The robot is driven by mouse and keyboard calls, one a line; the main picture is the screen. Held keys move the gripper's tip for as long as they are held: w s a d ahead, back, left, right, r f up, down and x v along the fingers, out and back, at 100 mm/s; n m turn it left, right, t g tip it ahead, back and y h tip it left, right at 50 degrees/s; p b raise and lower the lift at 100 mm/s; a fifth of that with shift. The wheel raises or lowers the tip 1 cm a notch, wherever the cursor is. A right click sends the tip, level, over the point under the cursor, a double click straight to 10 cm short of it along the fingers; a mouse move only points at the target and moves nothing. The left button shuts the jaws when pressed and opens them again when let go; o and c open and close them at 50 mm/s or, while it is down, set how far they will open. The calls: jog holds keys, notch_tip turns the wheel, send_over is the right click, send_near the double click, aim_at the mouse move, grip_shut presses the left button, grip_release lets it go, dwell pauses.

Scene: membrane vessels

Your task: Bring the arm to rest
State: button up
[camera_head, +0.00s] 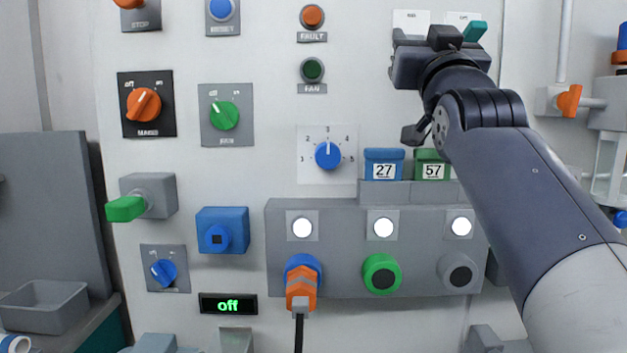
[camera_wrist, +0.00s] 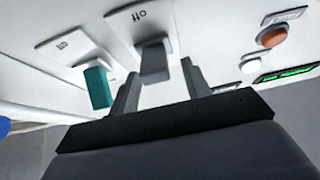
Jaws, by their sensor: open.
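My gripper (camera_head: 428,62) is raised at the upper right of the wall panel in the head view, at the end of my outstretched arm. In the wrist view my gripper (camera_wrist: 160,70) is open, with its two grey fingers apart. A grey switch handle (camera_wrist: 153,62) on a white plate marked "off" shows between the fingers. Whether either finger touches it cannot be told. A teal handle (camera_wrist: 97,87) on another white plate is left of the fingers; it also shows in the head view (camera_head: 474,31), just right of my gripper.
Below my gripper, a blue box 27 (camera_head: 384,164) and a green box 57 (camera_head: 431,164) stand on a ledge above the grey socket block (camera_head: 340,250). An orange plug (camera_head: 300,285) sits in its left socket. An orange-handled valve (camera_head: 569,100) is right of my arm.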

jog(key=shift+r+g+p, duration=0.85)
jog(key=shift+g+p, duration=0.55)
jog(key=shift+p, duration=5.05)
jog(key=p, duration=0.3)
jog(key=shift+g+p, duration=0.3)
jog(key=shift+g, duration=0.1)
jog(key=shift+f, duration=0.2)
